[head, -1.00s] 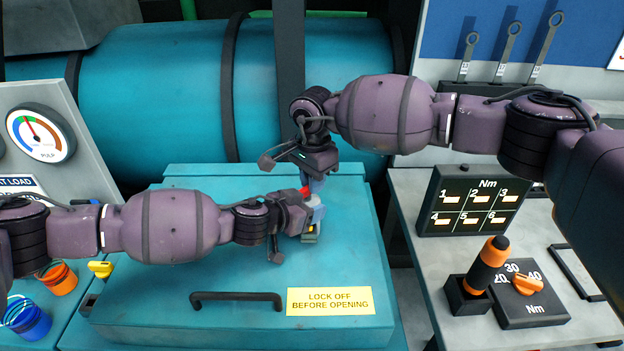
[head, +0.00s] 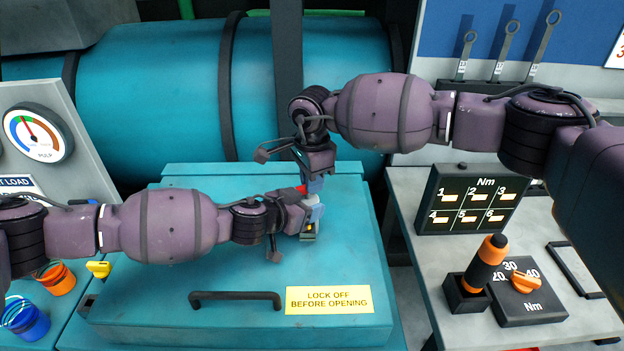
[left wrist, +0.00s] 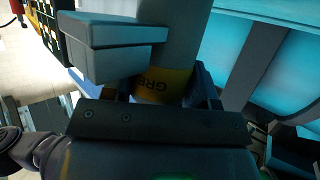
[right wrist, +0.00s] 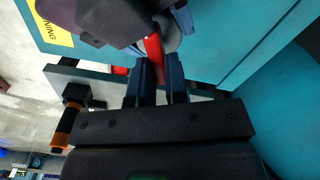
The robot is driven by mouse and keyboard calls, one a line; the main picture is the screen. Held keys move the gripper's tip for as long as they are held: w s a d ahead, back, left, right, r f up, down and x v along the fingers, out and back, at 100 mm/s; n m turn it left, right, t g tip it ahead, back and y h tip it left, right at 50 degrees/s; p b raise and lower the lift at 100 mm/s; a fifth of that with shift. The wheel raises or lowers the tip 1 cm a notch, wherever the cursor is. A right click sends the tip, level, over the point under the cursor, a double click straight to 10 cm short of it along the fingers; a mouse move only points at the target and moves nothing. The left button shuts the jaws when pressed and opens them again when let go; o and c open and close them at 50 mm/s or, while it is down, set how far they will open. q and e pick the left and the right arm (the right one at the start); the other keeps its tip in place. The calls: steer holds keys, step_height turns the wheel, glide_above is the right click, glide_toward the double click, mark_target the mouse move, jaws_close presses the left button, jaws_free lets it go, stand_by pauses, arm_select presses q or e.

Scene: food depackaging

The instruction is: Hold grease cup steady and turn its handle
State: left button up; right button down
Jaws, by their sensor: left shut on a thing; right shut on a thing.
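The grease cup (head: 316,212) stands on the teal cover and is mostly hidden by my grippers in the head view. In the left wrist view its grey body and yellow lettered band (left wrist: 165,84) show between the fingers. My left gripper (head: 307,216) reaches it from the left and is shut around the cup. The red handle (head: 302,189) shows at the cup's top. My right gripper (head: 314,184) comes from above and behind; in the right wrist view its fingers (right wrist: 158,85) are shut on the red handle (right wrist: 154,55).
The teal cover (head: 160,300) has a black bar handle (head: 236,297) and a yellow lock-off label (head: 330,299) in front of the grippers. A teal drum (head: 170,90) lies behind. An orange-handled tool (head: 487,262) and a torque dial (head: 527,290) stand on the right bench.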

steer(key=c, duration=1.4)
jaws_free()
steer(key=shift+s+a, duration=0.1)
steer(key=shift+r, duration=0.1)
step_height(320, 180, up, 12)
arm_select(q)
steer(key=o, duration=1.2)
steer(key=shift+o, duration=0.2)
steer(key=shift+s+a, duration=0.1)
